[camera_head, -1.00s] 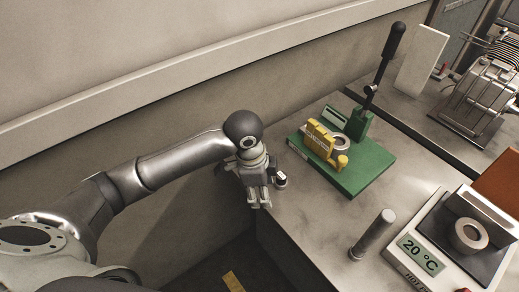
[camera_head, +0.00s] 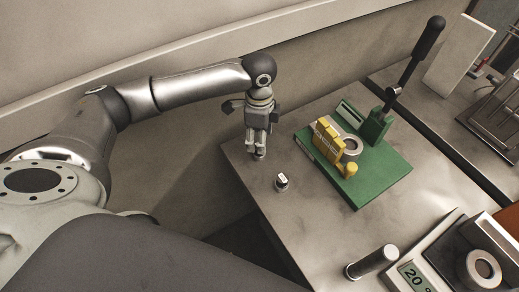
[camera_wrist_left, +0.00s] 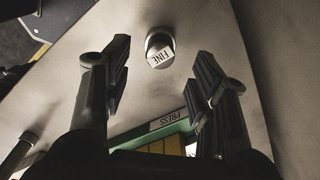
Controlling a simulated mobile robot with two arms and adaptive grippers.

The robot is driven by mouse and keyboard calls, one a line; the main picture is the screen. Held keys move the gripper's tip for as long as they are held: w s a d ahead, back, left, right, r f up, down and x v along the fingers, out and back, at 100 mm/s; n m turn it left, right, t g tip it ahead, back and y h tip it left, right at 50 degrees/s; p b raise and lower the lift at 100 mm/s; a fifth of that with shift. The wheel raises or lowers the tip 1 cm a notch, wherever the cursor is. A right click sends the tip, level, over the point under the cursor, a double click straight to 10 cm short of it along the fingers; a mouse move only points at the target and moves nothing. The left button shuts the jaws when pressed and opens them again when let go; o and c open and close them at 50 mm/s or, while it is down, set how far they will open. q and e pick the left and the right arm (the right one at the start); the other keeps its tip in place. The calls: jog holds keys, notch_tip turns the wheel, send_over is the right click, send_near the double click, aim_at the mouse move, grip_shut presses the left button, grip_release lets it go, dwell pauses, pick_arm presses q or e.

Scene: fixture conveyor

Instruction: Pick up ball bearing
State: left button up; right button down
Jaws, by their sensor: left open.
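A similar ring (camera_head: 349,146) sits beside the yellow block (camera_head: 327,137) on the green press base (camera_head: 376,183). My left gripper (camera_head: 256,150) points down near the table's far left corner, apart from both rings. In the left wrist view its fingers (camera_wrist_left: 163,60) are open with nothing between them. Beyond them is a small round piece labelled FINE (camera_wrist_left: 160,49), which stands on the table in the head view (camera_head: 282,183). My right gripper is not in view.
The press's upright black lever (camera_head: 428,38) rises at the back. A pale panel (camera_head: 459,50) stands at the back right. The table's front-left surface (camera_head: 300,225) is mostly clear.

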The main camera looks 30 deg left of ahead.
pick_arm(q)
notch_tip(320, 180, down, 4)
jog(key=shift+a+r+p, duration=0.1)
jog(key=shift+p, duration=0.4)
jog(key=shift+f, duration=0.45)
jog(key=c, duration=0.5)
grip_shut()
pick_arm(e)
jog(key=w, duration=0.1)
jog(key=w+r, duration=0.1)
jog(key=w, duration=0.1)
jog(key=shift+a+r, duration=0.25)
